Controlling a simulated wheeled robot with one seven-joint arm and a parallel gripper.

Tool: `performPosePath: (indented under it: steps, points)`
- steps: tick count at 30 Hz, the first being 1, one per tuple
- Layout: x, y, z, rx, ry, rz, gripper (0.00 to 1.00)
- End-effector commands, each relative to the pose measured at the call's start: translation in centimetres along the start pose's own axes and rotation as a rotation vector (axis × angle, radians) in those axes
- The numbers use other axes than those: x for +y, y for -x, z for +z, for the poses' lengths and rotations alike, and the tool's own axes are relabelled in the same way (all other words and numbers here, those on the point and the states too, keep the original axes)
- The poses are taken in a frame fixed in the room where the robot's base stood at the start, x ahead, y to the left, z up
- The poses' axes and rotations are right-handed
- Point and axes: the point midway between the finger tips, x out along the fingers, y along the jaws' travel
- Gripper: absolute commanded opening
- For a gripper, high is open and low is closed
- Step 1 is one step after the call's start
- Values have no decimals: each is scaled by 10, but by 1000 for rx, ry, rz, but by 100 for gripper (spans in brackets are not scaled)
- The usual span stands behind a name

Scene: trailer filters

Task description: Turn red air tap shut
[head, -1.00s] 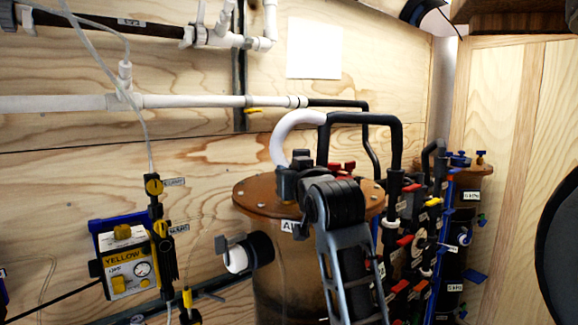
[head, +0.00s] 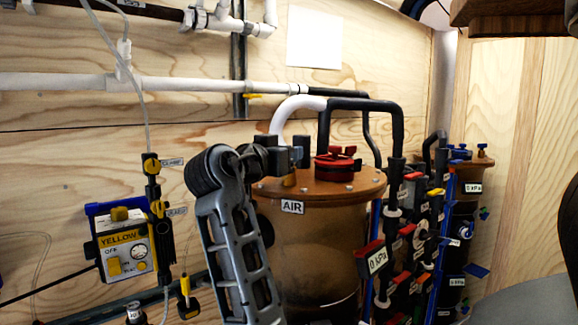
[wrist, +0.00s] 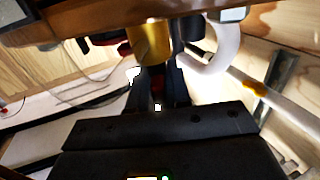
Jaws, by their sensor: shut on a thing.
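The red air tap stands on the brown lid of the vessel labelled AIR. Its short brass stem (head: 290,180) shows under my gripper in the head view, and the brass (wrist: 150,42) is also large in the wrist view. My gripper (head: 288,157) is at the top of this stem, at the lid's left side. In the wrist view its dark fingers (wrist: 158,85) are shut around a small red part, which looks like the tap's handle. The fingers hide most of the handle, so its angle cannot be told.
A red knobbed cap (head: 338,163) sits on the lid (head: 365,188) close to the right. A white hose (head: 285,115) arches behind my gripper, with dark fittings beside it. Several red-handled valves (head: 375,255) stand at the right. A yellow control box (head: 126,250) hangs at the left.

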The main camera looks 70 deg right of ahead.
Motion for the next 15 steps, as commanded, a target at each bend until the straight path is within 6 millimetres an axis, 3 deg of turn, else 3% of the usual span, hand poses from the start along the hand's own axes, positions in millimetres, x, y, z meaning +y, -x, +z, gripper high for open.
performPosePath:
  steps: [15]
  points:
    - [-1, 0, 2, -1, 2, 249, 0]
